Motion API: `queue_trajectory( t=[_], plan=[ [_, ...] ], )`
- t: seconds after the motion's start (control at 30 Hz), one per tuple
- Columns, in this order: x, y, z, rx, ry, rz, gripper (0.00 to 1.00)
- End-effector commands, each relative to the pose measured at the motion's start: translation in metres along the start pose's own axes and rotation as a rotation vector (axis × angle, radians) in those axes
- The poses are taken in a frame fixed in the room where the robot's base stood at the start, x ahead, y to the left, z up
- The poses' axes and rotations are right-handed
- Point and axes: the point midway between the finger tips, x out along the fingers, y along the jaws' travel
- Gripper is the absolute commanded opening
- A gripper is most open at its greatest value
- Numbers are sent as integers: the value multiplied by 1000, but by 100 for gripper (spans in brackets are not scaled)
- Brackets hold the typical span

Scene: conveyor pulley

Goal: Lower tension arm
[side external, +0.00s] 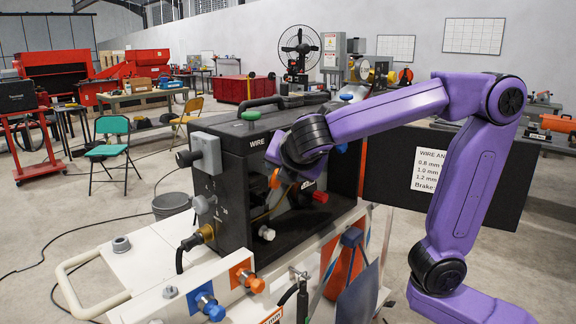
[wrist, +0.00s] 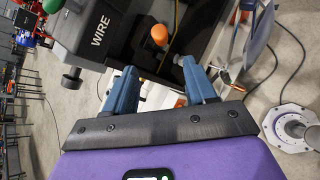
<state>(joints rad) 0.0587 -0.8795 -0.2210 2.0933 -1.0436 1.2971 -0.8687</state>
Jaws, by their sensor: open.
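The black wire feeder (side external: 232,160), marked WIRE, stands on a white cart with its side compartment open. An orange-capped part (wrist: 159,34) shows in the wrist view beyond my fingertips; it may be the tension arm, but I cannot tell for certain. An orange tip also shows at the compartment in the side view (side external: 274,178). My gripper (wrist: 161,82) has its two blue fingers spread, with nothing held between them. The orange-capped part is ahead of the gap, apart from both fingers. In the side view my wrist hides part of the compartment and the fingers are hard to make out.
A red part (side external: 320,197) sits at the compartment's right. A black panel with a wire chart (side external: 432,172) stands behind my arm. Blue and orange connectors (side external: 247,279) stick out at the cart's front. A grey round base (wrist: 290,127) is at the wrist view's right.

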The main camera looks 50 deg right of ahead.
Motion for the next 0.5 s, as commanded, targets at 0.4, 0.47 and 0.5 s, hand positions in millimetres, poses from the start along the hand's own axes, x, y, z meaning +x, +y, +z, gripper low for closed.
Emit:
queue_trajectory(
  t=[0.4, 0.47, 0.5],
  plan=[
    [-12, 0, 0, 0, 1, 0, 56],
    [-12, 0, 0, 0, 0, 0, 46],
    [-11, 0, 0, -3, -2, -2, 33]
  ],
)
